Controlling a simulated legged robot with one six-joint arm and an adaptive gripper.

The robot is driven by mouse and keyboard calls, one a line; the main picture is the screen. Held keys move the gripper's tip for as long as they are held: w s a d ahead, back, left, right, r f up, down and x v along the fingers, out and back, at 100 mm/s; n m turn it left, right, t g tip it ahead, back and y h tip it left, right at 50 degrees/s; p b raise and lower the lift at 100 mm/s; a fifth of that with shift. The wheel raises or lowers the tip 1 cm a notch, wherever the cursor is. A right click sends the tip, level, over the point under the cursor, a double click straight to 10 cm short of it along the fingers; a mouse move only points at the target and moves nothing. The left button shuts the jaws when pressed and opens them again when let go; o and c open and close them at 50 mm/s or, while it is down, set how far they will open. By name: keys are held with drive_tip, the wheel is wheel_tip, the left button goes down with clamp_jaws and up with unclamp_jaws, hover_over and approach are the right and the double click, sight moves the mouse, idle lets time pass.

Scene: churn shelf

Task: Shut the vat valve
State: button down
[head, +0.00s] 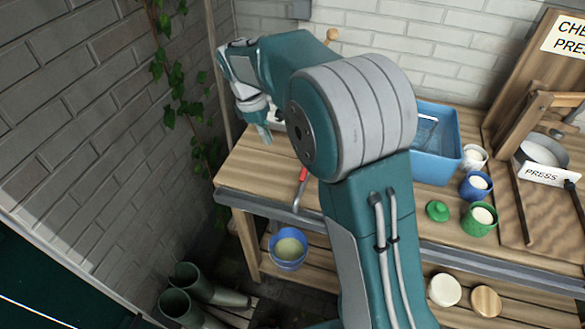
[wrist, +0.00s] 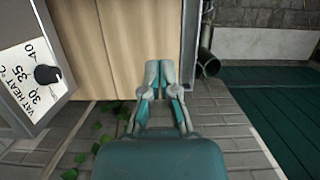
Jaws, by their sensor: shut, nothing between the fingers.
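My gripper (head: 265,136) is at the upper left in the head view, pointing down over the left end of the wooden bench (head: 240,164). In the wrist view my gripper (wrist: 160,82) is shut and empty, its fingers together over the wooden surface. A red handle (head: 303,174) with a grey end lies or sticks out at the bench's front edge, right of my gripper and apart from it. I cannot tell whether it is the vat valve. No other valve is clear; my arm hides part of the bench.
A dial panel marked VAT HEAT (wrist: 35,75) is at left in the wrist view. A blue bucket (head: 288,262) stands below the bench's front. A blue tub (head: 455,140), several small pots and a press (head: 545,150) stand at right. Brick walls close off the left and back.

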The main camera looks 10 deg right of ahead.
idle(0.3)
drive_tip(key=x, duration=0.9)
drive_tip(key=shift+f, duration=0.15)
drive_tip(key=d, duration=0.1)
drive_tip(key=s+d, duration=0.1)
drive_tip(key=d, duration=0.1)
drive_tip(key=shift+s+f, duration=0.2)
drive_tip(key=shift+f, duration=0.1)
drive_tip(key=shift+s+d, duration=0.25)
drive_tip(key=shift+d, duration=0.15)
